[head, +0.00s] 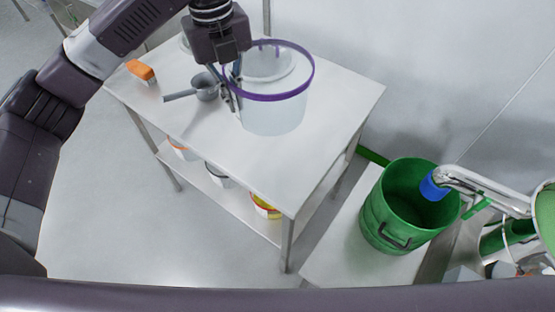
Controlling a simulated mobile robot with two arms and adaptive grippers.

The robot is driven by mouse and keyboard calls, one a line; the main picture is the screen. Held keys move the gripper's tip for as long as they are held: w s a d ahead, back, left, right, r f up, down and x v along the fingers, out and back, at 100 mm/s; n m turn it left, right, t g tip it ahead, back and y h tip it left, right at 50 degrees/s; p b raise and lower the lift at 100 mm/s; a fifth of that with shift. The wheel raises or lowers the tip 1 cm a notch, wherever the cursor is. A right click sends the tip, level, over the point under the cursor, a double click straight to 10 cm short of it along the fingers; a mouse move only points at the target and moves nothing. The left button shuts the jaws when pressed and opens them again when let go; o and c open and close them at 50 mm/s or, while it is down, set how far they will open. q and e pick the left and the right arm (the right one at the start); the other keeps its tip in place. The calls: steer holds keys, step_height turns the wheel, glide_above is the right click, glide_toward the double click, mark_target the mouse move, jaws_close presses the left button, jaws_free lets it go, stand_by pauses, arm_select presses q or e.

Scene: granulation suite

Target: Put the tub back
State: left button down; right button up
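The tub (272,117) is a translucent, round container with a purple rim, over the right part of the steel table (330,130). I cannot tell if its base touches the tabletop. My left gripper (236,104) points down at the tub's left side. Its fingers are close together at the rim and appear shut on the tub's wall; the contact is partly hidden. My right gripper is not in view.
A grey scoop (205,90) lies left of the tub, and an orange-topped item (141,70) is near the table's left edge. Containers, one yellow and red (265,207), stand on the lower shelf. A green drum (384,222) stands right of the table.

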mark_target(239, 116)
arm_select(q)
steer(key=m, duration=0.1)
steer(key=r+m, duration=0.1)
steer(key=d+r, duration=0.1)
steer(key=shift+w+r+m, duration=0.15)
steer(key=shift+w+m, duration=0.1)
steer(key=shift+m, duration=0.15)
steer(key=shift+f, duration=0.25)
steer(key=shift+f+p, duration=1)
steer(key=shift+f, duration=8.6)
steer(key=shift+f, duration=0.1)
steer(key=c, duration=2.2)
jaws_free()
steer(key=shift+o, duration=0.2)
steer(key=r, duration=0.4)
steer(key=r+b, duration=0.1)
steer(key=r, duration=0.3)
steer(key=r+b, duration=0.1)
steer(key=r, duration=0.3)
steer(key=shift+a+r, duration=0.1)
steer(key=shift+a, duration=0.2)
